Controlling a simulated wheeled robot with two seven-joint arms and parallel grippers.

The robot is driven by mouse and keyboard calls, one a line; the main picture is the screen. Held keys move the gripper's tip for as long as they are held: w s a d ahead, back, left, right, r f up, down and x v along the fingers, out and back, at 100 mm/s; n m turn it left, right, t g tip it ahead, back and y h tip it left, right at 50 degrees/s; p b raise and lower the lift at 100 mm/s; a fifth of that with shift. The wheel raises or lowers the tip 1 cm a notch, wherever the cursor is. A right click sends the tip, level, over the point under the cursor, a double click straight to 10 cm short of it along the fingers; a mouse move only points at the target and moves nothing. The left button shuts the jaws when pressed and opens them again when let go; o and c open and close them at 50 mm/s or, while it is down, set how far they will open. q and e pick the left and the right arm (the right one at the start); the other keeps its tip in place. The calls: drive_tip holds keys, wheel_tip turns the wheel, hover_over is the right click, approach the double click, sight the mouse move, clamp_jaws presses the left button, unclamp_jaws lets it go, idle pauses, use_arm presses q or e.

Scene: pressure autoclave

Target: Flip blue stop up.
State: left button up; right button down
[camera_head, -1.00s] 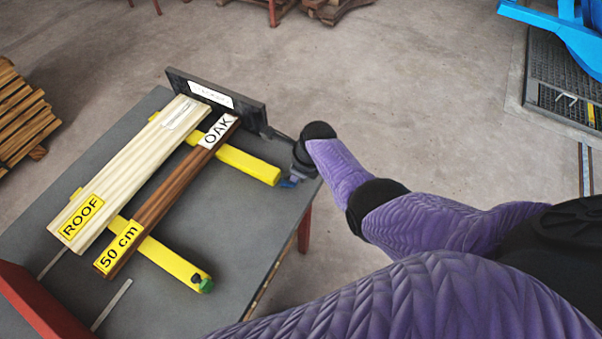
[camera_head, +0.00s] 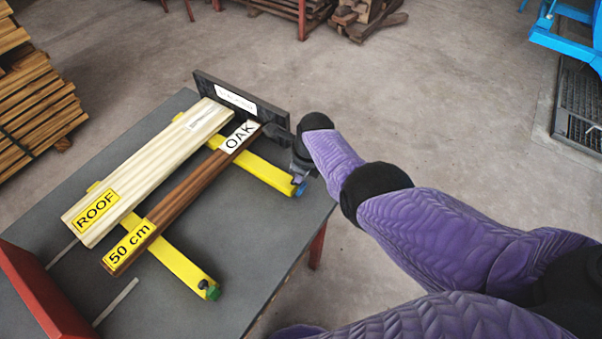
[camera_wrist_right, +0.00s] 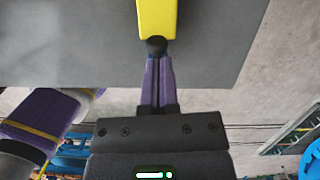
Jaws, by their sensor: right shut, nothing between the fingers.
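A small blue stop (camera_head: 300,189) sits at the right end of the farther yellow bar (camera_head: 262,169) on the grey table. My right gripper (camera_head: 304,176) is at that end, partly over the stop, so whether the stop is up or down cannot be told. In the wrist view, the right gripper's fingers (camera_wrist_right: 158,66) are closed together and empty. Their tips are at a dark round knob (camera_wrist_right: 157,46) on the end of the yellow bar (camera_wrist_right: 157,17). Contact cannot be told for sure. My left gripper is not in view.
A pale ROOF board (camera_head: 150,170) and a brown OAK board (camera_head: 185,197) lie across both yellow bars. The nearer bar (camera_head: 165,255) ends in a green stop (camera_head: 210,290). A black upright plate (camera_head: 270,115) stands at the back, a red panel (camera_head: 40,300) at the front left.

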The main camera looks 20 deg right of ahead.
sight(306, 184)
drive_tip(key=shift+r+p, duration=0.4)
drive_tip(key=shift+r, duration=0.3)
wheel_tip(306, 184, up, 10)
drive_tip(key=s+d+p, duration=0.1)
drive_tip(key=p, duration=0.7)
drive_tip(key=shift+d+f+p, duration=0.15)
drive_tip(key=shift+f+p, duration=0.05)
drive_tip(key=shift+p, duration=0.2)
drive_tip(key=shift+s, duration=0.1)
